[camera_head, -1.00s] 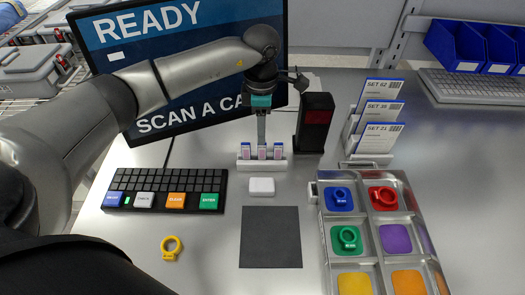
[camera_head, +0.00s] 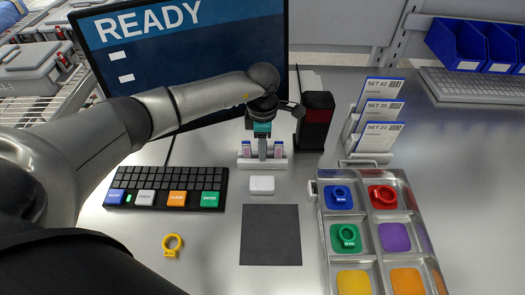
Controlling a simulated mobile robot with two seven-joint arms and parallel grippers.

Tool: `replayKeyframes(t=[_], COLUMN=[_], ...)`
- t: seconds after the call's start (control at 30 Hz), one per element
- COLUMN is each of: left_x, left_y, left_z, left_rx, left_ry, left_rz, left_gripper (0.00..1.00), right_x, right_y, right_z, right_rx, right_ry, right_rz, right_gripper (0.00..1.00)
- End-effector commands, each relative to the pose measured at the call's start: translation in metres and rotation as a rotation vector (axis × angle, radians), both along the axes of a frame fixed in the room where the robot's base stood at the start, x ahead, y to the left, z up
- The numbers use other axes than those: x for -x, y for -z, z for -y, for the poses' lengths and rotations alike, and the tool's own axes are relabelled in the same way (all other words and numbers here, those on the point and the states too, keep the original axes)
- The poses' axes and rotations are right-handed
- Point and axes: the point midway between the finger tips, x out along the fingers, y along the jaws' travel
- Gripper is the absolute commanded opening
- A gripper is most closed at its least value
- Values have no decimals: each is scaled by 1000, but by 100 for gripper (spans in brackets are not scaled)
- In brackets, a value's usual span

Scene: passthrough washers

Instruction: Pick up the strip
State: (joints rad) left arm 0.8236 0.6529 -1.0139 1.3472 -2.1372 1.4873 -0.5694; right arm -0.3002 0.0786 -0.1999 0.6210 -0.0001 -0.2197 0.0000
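From this side I cannot tell whether the fingers are open or closed on that strip. My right gripper is out of view.
A dark scanner post (camera_head: 315,122) with a red window stands just right of the holder. A white block (camera_head: 262,185), a dark mat (camera_head: 271,235), a keyboard (camera_head: 168,186) and a yellow ring (camera_head: 172,244) lie in front. A metal tray (camera_head: 312,190) with coloured washers sits at right.

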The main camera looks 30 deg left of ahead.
Motion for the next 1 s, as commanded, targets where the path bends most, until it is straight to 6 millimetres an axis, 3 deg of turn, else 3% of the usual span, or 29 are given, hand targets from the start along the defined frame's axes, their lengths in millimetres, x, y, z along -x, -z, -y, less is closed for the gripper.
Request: replayKeyframes(t=[0.03,0.3,1.0], left_x=[0,0,-1], left_y=[0,0,-5], left_z=[0,0,-1], left_rx=[0,0,0], left_ry=[0,-1,-1], left_rz=[0,0,1], left_gripper=[29,0,0], right_x=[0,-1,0], right_y=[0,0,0], right_z=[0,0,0], right_rx=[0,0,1], right_ry=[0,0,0], right_rz=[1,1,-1], right_gripper=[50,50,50])
